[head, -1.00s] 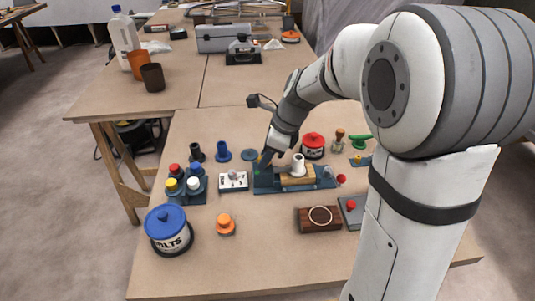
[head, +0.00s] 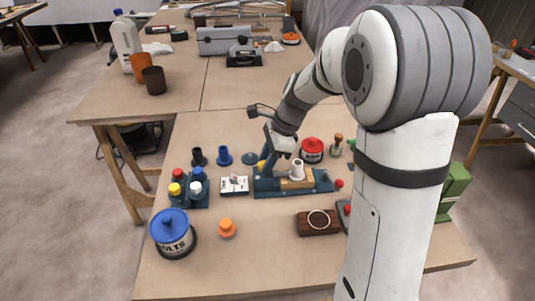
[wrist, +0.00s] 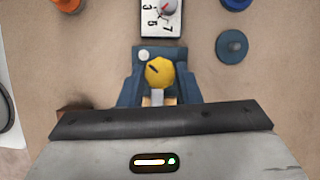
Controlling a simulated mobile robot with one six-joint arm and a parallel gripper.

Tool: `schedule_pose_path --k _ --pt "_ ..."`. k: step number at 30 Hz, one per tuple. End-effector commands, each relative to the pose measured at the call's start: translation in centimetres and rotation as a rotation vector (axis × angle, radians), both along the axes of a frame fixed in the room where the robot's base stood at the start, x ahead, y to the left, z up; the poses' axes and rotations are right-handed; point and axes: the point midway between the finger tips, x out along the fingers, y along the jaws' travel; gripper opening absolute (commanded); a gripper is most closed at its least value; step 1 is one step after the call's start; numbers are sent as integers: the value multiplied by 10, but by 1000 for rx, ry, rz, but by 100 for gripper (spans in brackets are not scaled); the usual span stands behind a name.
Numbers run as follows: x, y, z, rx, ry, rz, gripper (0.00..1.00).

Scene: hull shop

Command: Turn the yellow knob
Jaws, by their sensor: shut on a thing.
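The yellow knob (wrist: 162,73) is round, with a dark pointer mark slanting across its top. It sits on the left end of a blue fixture (head: 322,183) on the table, and only a bit of it shows in the head view (head: 262,164). A small pale round button or lamp (wrist: 144,55) lies just beyond the knob. In the head view my gripper (head: 267,163) hides most of the knob.
A white dial panel (head: 234,185) stands just left of the fixture. A white cylinder (head: 297,169) and a wooden block sit on the fixture's right part. A red-lidded tin (head: 312,150) is behind. An orange knob (head: 227,228) and a dark wooden box (head: 317,223) are in front.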

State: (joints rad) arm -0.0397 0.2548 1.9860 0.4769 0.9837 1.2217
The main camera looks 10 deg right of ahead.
Motion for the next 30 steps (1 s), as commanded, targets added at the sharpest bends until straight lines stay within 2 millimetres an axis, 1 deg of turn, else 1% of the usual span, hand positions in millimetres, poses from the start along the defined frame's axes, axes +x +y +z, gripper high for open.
schedule_pose_path --k 1,30 --pt "1 0 4 0 4 44 8" --pt "6 4 2 0 1 967 8"
